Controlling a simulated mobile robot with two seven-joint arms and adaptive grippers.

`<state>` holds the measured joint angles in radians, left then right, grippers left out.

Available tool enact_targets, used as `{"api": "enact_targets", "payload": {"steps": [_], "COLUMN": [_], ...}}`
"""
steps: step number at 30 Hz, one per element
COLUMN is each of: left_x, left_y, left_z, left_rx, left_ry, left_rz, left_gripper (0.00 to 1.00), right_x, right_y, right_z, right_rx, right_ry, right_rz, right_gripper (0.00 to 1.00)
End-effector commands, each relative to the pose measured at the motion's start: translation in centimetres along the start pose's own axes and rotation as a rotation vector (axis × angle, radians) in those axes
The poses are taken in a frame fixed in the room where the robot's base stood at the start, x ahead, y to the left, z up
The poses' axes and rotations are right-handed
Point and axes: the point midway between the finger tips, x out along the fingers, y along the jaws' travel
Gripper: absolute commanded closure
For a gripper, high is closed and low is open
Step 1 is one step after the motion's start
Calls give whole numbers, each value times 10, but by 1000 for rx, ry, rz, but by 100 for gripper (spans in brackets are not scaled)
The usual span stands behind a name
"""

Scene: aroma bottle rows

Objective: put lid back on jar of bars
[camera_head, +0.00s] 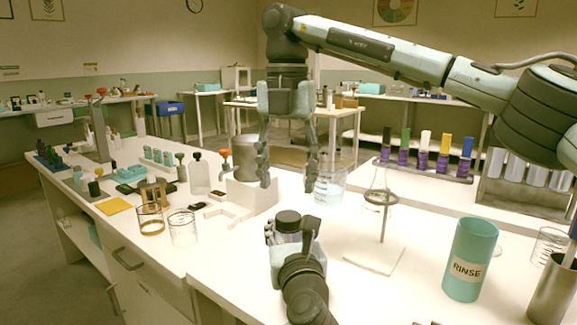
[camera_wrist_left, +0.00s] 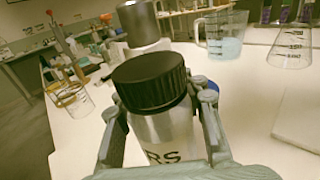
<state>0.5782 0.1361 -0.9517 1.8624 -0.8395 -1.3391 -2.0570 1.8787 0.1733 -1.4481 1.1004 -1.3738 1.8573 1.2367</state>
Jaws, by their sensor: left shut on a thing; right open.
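The jar (camera_wrist_left: 160,130) is silvery with a pale label whose visible letters read "RS". A black ribbed lid (camera_wrist_left: 147,80) sits on its mouth; I cannot tell whether it is screwed tight. My left gripper (camera_wrist_left: 158,103) is shut around the jar's sides and holds it upright. In the head view the dark lid (camera_head: 288,220) shows above my left gripper (camera_head: 293,240), which hides most of the jar. My right gripper (camera_head: 289,183) points down, open and empty, above the lid and apart from it.
A grey metal cylinder (camera_head: 243,158) on a white block (camera_head: 252,194) stands behind and left of the jar. A beaker (camera_head: 327,186), a ring stand (camera_head: 383,225) and a turquoise RINSE cup (camera_head: 470,260) stand to the right. Two small glasses (camera_head: 183,230) are at left.

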Motion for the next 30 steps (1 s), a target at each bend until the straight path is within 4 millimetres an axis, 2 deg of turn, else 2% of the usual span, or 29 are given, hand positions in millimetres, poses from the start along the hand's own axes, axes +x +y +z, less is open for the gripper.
{"api": "enact_targets", "payload": {"steps": [3, 12, 18, 24, 30], "left_x": [0, 0, 0, 0, 0], "left_y": [0, 0, 0, 0, 0], "left_z": [0, 0, 0, 0, 0], "left_rx": [0, 0, 0, 0, 0], "left_ry": [0, 0, 0, 0, 0], "left_rz": [0, 0, 0, 0, 0], "left_gripper": [100, 100, 100, 100, 100], "right_x": [-2, -10, -13, -14, -14], "right_y": [0, -1, -2, -2, -2], "right_z": [0, 0, 0, 0, 0], "right_rx": [-295, -1040, -1410, -1578, -1600], "right_ry": [1, 2, 4, 4, 4], "right_rz": [-1, 1, 2, 2, 2], "right_gripper": [44, 44, 44, 44, 44]}}
